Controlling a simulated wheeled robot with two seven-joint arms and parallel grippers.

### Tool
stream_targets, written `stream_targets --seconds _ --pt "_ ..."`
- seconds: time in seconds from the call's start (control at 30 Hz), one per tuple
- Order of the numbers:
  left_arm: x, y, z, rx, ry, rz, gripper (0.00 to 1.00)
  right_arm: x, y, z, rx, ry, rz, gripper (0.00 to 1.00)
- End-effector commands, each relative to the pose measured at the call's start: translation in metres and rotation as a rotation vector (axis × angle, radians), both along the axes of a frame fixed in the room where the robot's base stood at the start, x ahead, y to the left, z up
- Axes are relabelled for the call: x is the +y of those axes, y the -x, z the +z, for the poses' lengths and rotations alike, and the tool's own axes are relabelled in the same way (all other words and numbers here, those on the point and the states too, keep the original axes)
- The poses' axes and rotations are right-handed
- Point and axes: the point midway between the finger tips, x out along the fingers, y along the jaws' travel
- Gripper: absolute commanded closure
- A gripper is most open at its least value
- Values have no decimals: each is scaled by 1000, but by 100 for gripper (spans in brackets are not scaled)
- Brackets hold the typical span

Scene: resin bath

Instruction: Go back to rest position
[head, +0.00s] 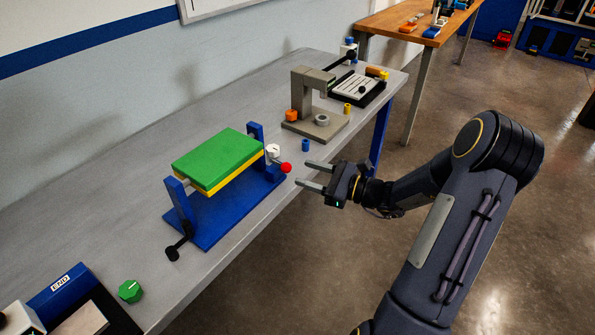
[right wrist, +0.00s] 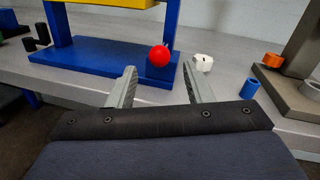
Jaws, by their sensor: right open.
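My right gripper (head: 314,175) is open and empty in the head view, just off the front edge of the grey table. Its two fingers also show in the right wrist view (right wrist: 158,88), apart with nothing between them. Near the fingertips is a red ball knob (head: 286,167) on the blue stand (head: 225,218) with the green and yellow block (head: 217,158). The red knob shows beyond the fingers in the right wrist view (right wrist: 159,56), apart from them. My left gripper is not in view.
A white knob (head: 272,151) and a small blue cylinder (head: 305,145) are close to the gripper. A grey press-like frame (head: 318,126) stands farther back on the table (head: 110,190). A green knob (head: 130,291) lies at the near left. Open floor (head: 290,270) is in front of the table.

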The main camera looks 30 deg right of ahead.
Motion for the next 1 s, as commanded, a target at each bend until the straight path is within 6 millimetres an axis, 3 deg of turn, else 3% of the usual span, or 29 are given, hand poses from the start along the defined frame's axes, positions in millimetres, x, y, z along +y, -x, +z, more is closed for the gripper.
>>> stream_targets --seconds 0.57,0.67,0.77,0.83,0.9,1.0 --pt "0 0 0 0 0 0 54 -3 5 0 0 -1 1 54" --pt "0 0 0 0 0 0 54 5 6 5 -4 22 25 54" --pt "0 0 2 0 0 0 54 34 14 21 -19 121 121 54" --pt "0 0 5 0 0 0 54 68 30 38 -41 253 243 54" --pt "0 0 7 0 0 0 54 107 57 55 -83 439 399 54" --pt "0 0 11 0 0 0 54 150 105 68 -162 734 611 54"
